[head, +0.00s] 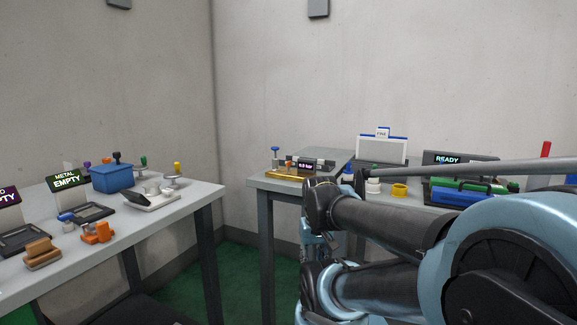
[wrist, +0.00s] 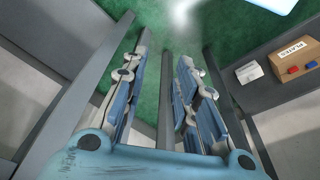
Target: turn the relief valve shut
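A gold-based fixture (head: 291,174) stands on the left part of the right-hand table. A blue-topped T-handle (head: 275,151) and an orange knob (head: 289,164) rise from it, beside a small display (head: 307,166) with pink digits. No part is labelled as the relief valve, and I cannot tell which handle it is. In the wrist view my gripper (wrist: 163,55) has its two fingers apart, with nothing between them. It points down past table legs to the green floor. In the head view my arm largely hides the gripper, below the right-hand table's top.
The left table (head: 185,203) holds a blue bin (head: 112,177), trays and several coloured knobs. The right-hand table (head: 263,181) also bears a white-and-blue sign (head: 381,150), a yellow ring (head: 399,190) and a green cylinder (head: 460,186). A brown box (wrist: 292,62) shows in the wrist view.

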